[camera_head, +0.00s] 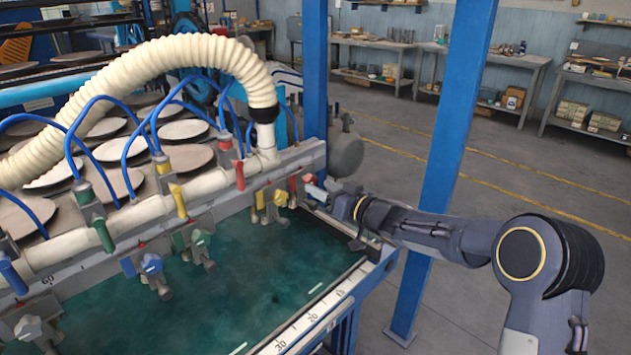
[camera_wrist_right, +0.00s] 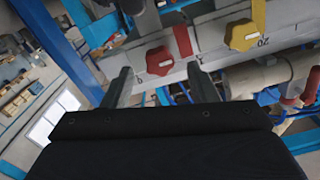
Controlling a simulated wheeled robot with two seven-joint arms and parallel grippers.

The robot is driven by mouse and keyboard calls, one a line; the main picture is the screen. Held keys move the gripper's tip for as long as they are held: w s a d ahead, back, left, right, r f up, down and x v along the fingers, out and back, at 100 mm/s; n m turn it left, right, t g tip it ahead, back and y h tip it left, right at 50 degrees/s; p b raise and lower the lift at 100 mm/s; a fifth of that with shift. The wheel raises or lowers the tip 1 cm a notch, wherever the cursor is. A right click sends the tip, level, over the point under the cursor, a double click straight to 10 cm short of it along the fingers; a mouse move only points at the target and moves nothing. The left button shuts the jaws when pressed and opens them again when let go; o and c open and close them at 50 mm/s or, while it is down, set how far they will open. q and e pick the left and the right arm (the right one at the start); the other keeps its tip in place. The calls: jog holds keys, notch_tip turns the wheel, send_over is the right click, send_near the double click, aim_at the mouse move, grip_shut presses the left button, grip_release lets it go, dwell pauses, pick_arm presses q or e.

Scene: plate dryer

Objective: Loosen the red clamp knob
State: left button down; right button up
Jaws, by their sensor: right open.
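The red clamp knob (camera_head: 308,179) sits at the right end of the clamp rail (camera_head: 315,152), next to a yellow knob. In the right wrist view the red knob (camera_wrist_right: 160,61) is lobed, with a pale mark on its face. My right gripper (camera_head: 313,189) is at the red knob in the head view. In the right wrist view my right gripper (camera_wrist_right: 160,68) is open. One finger is to the left of the red knob and one to the right, with visible gaps. I cannot tell how deep the fingertips reach. My left gripper is not in view.
A yellow knob (camera_wrist_right: 242,36) is close to the right finger. Green knobs (camera_head: 200,238) and blue knobs (camera_head: 151,264) hang farther along the rail. A ribbed cream hose (camera_head: 200,50) arches above. A blue post (camera_head: 450,130) stands behind my right arm.

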aim_at(313, 183)
jog(key=shift+x, duration=1.65)
jog(key=shift+c, duration=0.2)
jog(key=c, duration=0.9)
